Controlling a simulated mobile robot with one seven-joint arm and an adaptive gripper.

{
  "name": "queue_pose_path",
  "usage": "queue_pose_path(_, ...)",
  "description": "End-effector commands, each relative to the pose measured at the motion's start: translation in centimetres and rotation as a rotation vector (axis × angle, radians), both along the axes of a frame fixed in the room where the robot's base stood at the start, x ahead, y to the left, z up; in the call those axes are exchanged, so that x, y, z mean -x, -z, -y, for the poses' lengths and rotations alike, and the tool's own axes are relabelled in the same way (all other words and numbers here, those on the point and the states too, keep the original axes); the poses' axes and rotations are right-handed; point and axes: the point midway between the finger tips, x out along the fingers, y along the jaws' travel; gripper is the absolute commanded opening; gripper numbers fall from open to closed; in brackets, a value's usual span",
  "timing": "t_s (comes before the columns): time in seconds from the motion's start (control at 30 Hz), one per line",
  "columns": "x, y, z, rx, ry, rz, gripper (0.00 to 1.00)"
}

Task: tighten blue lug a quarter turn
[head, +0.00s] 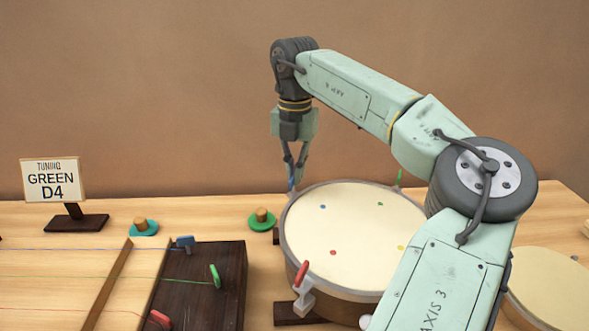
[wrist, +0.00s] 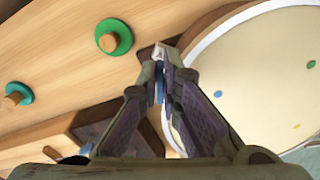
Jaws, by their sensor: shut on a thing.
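A drum (head: 350,232) with a cream head and grey rim stands on the table, and part of it shows in the wrist view (wrist: 262,80). Its head has blue, green, red and yellow dots. My gripper (head: 293,181) points down at the drum's far left rim, near the blue dot (head: 322,206). Its fingers are shut on the blue lug (head: 291,185), mostly hidden between them. In the wrist view my gripper (wrist: 162,58) shows a sliver of blue (wrist: 159,90) between the fingers. The lug's turn angle cannot be told.
A red lug (head: 302,273) is at the drum's front left and a green lug (head: 400,177) at its back right. A stringed board (head: 200,285) with coloured pegs lies left. Another drum (head: 550,288) is right.

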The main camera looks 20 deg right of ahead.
Motion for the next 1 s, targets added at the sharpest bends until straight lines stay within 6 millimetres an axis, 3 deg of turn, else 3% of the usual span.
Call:
queue_pose_path(0.3,-0.08,-0.11,0.01,0.0,0.001,0.004,0.0)
queue_pose_path(0.33,-0.08,-0.11,0.01,0.0,0.001,0.004,0.07)
queue_pose_path(0.6,-0.04,-0.06,0.0,0.0,0.0,0.002,0.25)
queue_pose_path(1.0,-0.08,-0.76,0.01,0.001,0.0,0.003,0.26)
